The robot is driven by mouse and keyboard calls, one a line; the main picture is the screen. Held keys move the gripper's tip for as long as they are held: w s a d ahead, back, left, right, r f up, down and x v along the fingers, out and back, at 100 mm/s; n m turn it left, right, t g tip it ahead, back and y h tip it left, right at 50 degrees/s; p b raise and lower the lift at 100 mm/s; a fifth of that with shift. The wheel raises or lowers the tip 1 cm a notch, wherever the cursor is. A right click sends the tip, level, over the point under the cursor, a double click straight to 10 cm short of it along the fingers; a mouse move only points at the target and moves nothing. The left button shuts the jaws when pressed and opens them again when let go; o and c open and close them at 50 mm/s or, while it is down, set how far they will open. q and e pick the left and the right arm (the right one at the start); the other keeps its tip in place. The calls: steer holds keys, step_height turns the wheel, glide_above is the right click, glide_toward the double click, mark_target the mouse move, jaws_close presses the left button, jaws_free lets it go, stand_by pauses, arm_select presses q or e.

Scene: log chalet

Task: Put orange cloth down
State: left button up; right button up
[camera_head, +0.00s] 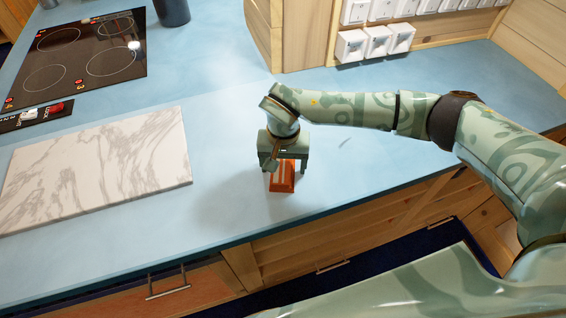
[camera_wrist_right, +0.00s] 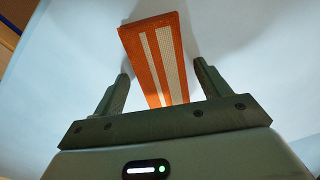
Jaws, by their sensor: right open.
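The orange cloth (camera_head: 283,178) is a small folded block with pale stripes. It rests on the blue counter (camera_head: 340,170), right of the marble board. My right gripper (camera_head: 283,165) is directly above it, pointing down. In the right wrist view the cloth (camera_wrist_right: 157,60) lies between and beyond the two fingers of the right gripper (camera_wrist_right: 160,85). The fingers are open, with a gap on each side of the cloth. Part of the cloth is hidden behind the gripper in the head view. My left gripper is not in view.
A white marble board (camera_head: 100,165) lies on the counter to the left. A black cooktop (camera_head: 80,55) and a dark pot (camera_head: 172,10) are behind it. The counter's front edge is close to the cloth. Blue counter is clear behind the gripper.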

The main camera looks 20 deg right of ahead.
mark_target(283, 164)
step_height(283, 164, up, 12)
steer(key=p, duration=0.1)
steer(key=shift+r, duration=0.1)
stand_by(0.4)
